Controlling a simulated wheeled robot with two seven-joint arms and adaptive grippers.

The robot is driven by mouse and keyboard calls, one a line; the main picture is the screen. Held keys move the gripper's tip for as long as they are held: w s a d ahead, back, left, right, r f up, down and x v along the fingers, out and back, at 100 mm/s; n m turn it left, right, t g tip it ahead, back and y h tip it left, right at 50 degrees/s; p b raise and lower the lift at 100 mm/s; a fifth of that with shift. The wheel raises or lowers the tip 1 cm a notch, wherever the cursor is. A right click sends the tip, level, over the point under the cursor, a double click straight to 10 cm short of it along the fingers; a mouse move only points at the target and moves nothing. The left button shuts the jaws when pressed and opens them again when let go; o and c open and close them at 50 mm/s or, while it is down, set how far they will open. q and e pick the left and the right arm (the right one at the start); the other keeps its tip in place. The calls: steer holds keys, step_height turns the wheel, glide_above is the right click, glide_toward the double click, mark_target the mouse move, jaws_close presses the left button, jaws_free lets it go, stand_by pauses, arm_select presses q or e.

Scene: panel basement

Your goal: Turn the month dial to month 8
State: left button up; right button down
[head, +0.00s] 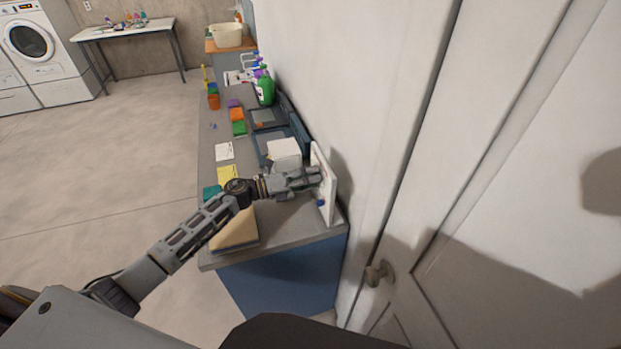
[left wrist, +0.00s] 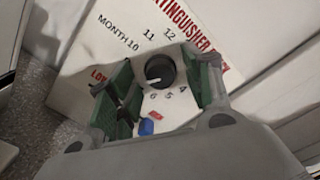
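The extinguisher check board (head: 328,190) is a white panel standing at the right end of the counter; it also shows in the left wrist view (left wrist: 108,62). Its black month dial (left wrist: 160,71) has a white mark on its lower left side. The numbers 10, 11 and 12 show above it, and 6, 5 and 4 below. The numbers on its left are hidden by a finger. My left gripper (head: 313,178) is at the board's face. In the left wrist view its green-padded fingers (left wrist: 166,82) stand apart on both sides of the dial; contact is unclear. My right gripper is out of view.
A blue knob (left wrist: 146,127) sits low on the board, near a red mark. A white box (head: 284,153) stands close behind my left gripper. A tan pad (head: 235,230) lies on the counter (head: 290,230) in front. The wall and a door (head: 530,150) close off the right.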

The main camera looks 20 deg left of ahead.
arm_select(q)
steer(key=shift+s, duration=0.1)
stand_by(0.3)
steer(key=v, duration=1.2)
stand_by(0.3)
stand_by(0.7)
